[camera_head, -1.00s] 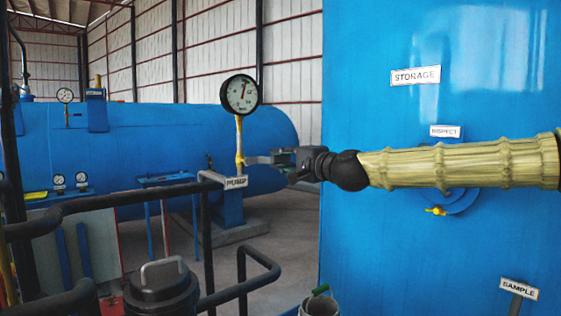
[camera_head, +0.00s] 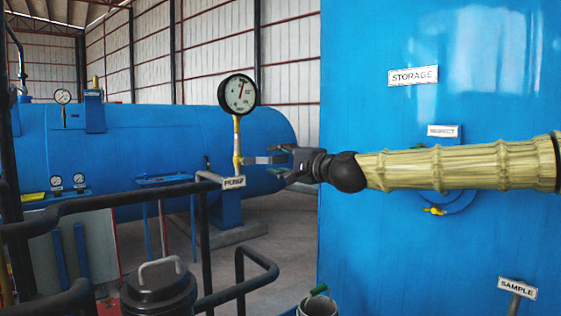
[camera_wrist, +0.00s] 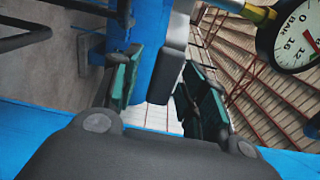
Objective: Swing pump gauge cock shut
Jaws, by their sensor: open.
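The pump gauge (camera_head: 238,94) is a round white dial with a black rim on a yellow stem (camera_head: 237,138). It also shows at the upper right of the wrist view (camera_wrist: 291,36). The cock's grey lever (camera_head: 263,160) sticks out sideways to the right from the stem, above the PUMP label (camera_head: 233,183). My gripper (camera_head: 284,163) is open at the lever's right end. In the wrist view the grey lever (camera_wrist: 170,62) lies between the spread green-padded fingers of my gripper (camera_wrist: 160,80), with gaps on both sides. Whether a pad touches it is unclear.
A large blue storage tank (camera_head: 365,115) stands close on the right, behind my arm. Black railing pipes (camera_head: 120,193) run below and left of the gauge. A blue horizontal vessel (camera_head: 150,130) lies behind. A dark lidded pot (camera_head: 158,292) stands at the bottom.

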